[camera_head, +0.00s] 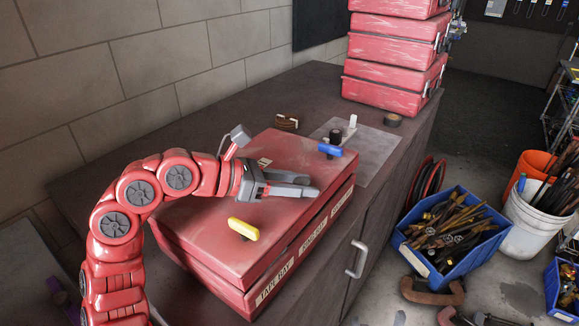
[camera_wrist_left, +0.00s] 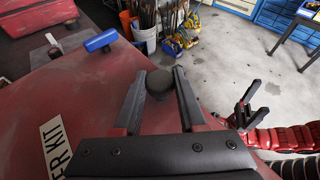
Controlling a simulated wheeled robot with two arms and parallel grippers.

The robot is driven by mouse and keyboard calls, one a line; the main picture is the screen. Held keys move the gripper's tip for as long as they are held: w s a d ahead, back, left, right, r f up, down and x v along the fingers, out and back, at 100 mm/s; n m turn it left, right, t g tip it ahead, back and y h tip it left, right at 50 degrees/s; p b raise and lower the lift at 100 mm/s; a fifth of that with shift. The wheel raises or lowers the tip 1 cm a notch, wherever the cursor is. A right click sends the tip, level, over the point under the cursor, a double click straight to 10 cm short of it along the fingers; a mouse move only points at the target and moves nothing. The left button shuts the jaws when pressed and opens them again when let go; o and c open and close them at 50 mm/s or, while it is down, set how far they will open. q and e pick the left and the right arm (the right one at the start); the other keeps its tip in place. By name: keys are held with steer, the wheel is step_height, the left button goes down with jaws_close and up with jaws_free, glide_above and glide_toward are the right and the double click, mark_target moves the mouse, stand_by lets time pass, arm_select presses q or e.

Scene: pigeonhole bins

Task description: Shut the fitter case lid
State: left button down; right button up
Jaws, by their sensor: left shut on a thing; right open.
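The red fitter case (camera_head: 300,240) sits on the dark bench top with its lid (camera_head: 205,215) lying down over it; I cannot tell whether a thin gap remains. A yellow latch (camera_head: 243,228) and a blue latch (camera_head: 330,150) stand near the lid's front corners. The blue latch also shows in the left wrist view (camera_wrist_left: 100,40). My left gripper (camera_head: 303,187) is at the lid's front edge between them, shut on a dark round knob (camera_wrist_left: 158,83). The gripper hides the knob in the head view. My right gripper (camera_wrist_left: 254,105) is open and empty at the right of the left wrist view.
A grey plate (camera_head: 375,149) with small items lies behind the case. Stacked red cases (camera_head: 390,75) stand at the bench's far end. A blue bin of tools (camera_head: 430,260) and a white bucket (camera_head: 535,225) stand on the floor. A cabinet handle (camera_head: 357,258) sticks out below the case.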

arm_select(q)
steer(key=shift+s+d+f+y, duration=0.1)
steer(key=shift+f+y, duration=0.1)
steer(key=shift+f, duration=0.25)
steer(key=shift+s+d+f+y, duration=0.1)
steer(key=shift+f+y, duration=0.1)
steer(key=shift+f, duration=0.25)
steer(key=shift+c, duration=2.4)
jaws_free()
steer(key=shift+r, duration=0.1)
steer(key=b+v, duration=0.1)
steer(key=v, duration=1.6)
steer(key=shift+a, duration=0.25)
steer(key=shift+s, duration=0.1)
